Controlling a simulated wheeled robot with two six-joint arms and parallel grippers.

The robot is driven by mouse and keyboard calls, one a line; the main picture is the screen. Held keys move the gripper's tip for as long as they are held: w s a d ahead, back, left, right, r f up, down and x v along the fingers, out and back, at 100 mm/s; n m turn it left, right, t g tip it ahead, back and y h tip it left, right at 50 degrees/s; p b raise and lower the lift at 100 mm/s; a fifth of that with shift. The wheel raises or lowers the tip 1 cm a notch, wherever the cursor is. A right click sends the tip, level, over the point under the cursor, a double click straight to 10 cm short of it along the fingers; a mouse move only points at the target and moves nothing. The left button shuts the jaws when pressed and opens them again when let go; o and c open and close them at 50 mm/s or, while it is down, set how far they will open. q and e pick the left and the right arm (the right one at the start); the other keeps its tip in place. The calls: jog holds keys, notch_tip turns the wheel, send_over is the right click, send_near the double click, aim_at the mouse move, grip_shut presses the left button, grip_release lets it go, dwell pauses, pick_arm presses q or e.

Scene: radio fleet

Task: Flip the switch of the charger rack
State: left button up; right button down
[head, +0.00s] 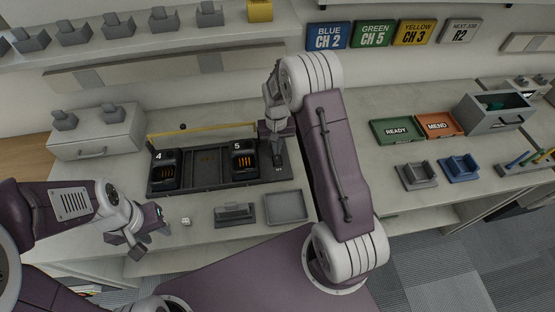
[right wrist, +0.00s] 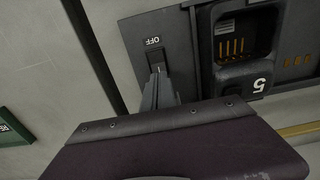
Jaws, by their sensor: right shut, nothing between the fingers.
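The charger rack (head: 206,186) is a dark grey tray on the counter with black charging bays numbered 4 (head: 165,171) and 5 (head: 244,161). In the right wrist view its end plate (right wrist: 150,28) carries a small dark switch (right wrist: 157,58) with the label OFF above it. My right gripper (right wrist: 161,92) is shut and empty, its fingertips at the lower part of the switch; I cannot tell whether they touch it. In the head view the right gripper (head: 278,160) is over the rack's right end. My left gripper (head: 151,232) hangs at the counter's front edge, left of the rack, apparently open.
A yellow bar (head: 202,130) runs along the rack's back. A grey tray (head: 286,207) and a grey holder (head: 234,214) lie in front. Green READY (head: 398,131) and orange MEND (head: 438,125) trays are to the right. A drawer box (head: 98,137) stands left.

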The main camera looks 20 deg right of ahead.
jog(key=shift+f+b, duration=0.6)
jog(key=shift+f, duration=0.35)
dwell(0.5)
notch_tip(320, 180, up, 7)
jog(key=p, duration=0.6)
jog(key=shift+r, duration=0.15)
